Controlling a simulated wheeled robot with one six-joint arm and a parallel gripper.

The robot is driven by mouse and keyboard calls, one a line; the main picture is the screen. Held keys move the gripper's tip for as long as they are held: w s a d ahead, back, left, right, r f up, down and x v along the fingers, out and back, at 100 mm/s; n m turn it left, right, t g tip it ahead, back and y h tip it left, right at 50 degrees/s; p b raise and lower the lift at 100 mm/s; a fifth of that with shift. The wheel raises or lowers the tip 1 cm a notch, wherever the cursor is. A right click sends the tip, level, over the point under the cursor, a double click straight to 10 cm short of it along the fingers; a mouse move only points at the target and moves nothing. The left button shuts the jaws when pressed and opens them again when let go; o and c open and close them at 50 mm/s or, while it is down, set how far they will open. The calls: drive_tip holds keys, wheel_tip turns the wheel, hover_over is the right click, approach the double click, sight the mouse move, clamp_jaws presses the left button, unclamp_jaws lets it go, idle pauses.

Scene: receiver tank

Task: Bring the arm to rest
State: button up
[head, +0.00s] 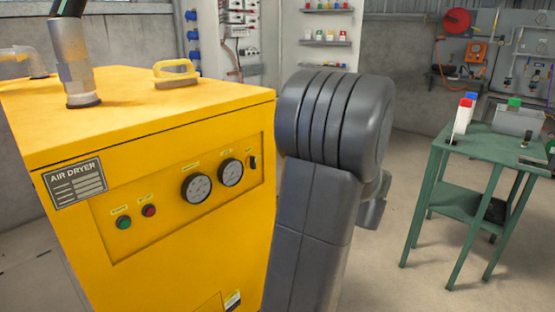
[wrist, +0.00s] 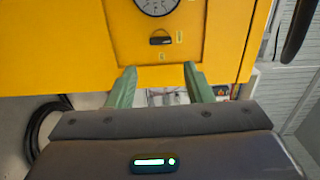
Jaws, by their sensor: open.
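My arm rises in the middle of the head view, bent at a thick grey joint in front of the yellow air dryer (head: 150,125). My gripper is hidden behind the arm there. In the wrist view my gripper (wrist: 159,67) shows two green fingers, spread apart with nothing between them. The fingers point toward the dryer's yellow front (wrist: 60,45). A small black switch (wrist: 160,38) and part of a round gauge (wrist: 156,4) lie beyond the fingertips. The gap to the panel is hard to judge.
A yellow-handled brush (head: 176,75) and a metal pipe (head: 72,60) are on top of the dryer. Open floor lies between table and arm. A black hose (wrist: 38,125) shows in the wrist view.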

sight(254, 164)
drive_tip(key=b+x, duration=0.1)
drive_tip(key=x, duration=1.1)
drive_tip(key=shift+w+a+b, duration=0.2)
drive_tip(key=shift+a+b, duration=0.05)
drive_tip(key=shift+b, duration=0.1)
drive_tip(key=shift+w+a, duration=0.15)
drive_tip(key=shift+w, duration=0.05)
drive_tip(key=shift+s, duration=0.1)
